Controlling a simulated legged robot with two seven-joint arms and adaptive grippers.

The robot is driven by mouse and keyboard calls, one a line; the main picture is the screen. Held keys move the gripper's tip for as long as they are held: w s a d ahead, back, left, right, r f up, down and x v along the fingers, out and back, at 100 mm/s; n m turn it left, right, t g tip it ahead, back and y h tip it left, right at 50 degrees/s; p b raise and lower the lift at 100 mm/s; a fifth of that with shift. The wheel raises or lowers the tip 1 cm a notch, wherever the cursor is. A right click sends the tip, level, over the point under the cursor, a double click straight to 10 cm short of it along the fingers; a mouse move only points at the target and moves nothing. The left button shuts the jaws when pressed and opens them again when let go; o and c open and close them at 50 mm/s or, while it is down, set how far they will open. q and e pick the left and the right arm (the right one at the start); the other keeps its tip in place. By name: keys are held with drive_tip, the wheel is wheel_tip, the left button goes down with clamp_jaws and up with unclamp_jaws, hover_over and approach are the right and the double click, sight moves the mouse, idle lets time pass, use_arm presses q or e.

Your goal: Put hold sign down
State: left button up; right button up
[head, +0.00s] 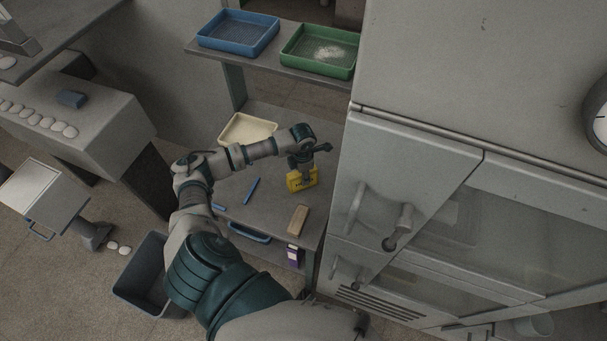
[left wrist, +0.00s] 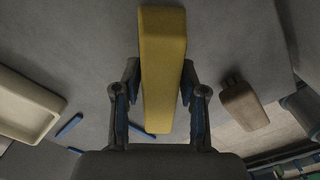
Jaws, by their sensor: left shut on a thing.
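The yellow hold sign (head: 302,181) is at the right part of the grey table, with dark lettering on its front face. My left gripper (head: 301,165) is above it and shut on its top. In the left wrist view the sign (left wrist: 163,60) shows as a long yellow block between the two fingers of my left gripper (left wrist: 157,95). The sign looks upright. I cannot tell whether its base touches the table (head: 270,205). My right gripper is not in view.
A cream tray (head: 247,130), blue sticks (head: 252,190) and a tan block (head: 298,220) lie on the table near the sign. A grey cabinet with handles (head: 400,225) stands close on the right. Blue (head: 238,33) and green (head: 318,51) trays sit on the shelf behind.

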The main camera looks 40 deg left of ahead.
use_arm(q)
drive_tip(key=o, duration=1.2)
drive_tip(key=shift+a+f, duration=0.15)
drive_tip(key=shift+a, duration=0.35)
drive_tip(key=shift+c, duration=0.2)
drive_tip(key=shift+d, duration=0.15)
drive_tip(key=shift+d+r, duration=0.2)
drive_tip(key=shift+d, duration=0.2)
wheel_tip(320, 180, up, 5)
drive_tip(key=shift+w+d, duration=0.1)
drive_tip(key=shift+d, duration=0.05)
drive_tip(key=r, duration=0.3)
drive_tip(key=a+r, duration=0.1)
drive_tip(key=r, duration=0.1)
drive_tip(key=shift+r+b, duration=0.35)
drive_tip(key=shift+b, duration=0.05)
drive_tip(key=shift+r, duration=0.4)
drive_tip(key=shift+d+r, duration=0.25)
drive_tip(key=shift+d, duration=0.25)
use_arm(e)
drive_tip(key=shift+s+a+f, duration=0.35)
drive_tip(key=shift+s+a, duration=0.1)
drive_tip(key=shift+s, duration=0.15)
use_arm(q)
drive_tip(key=shift+a+f, duration=0.1)
drive_tip(key=shift+a, duration=0.2)
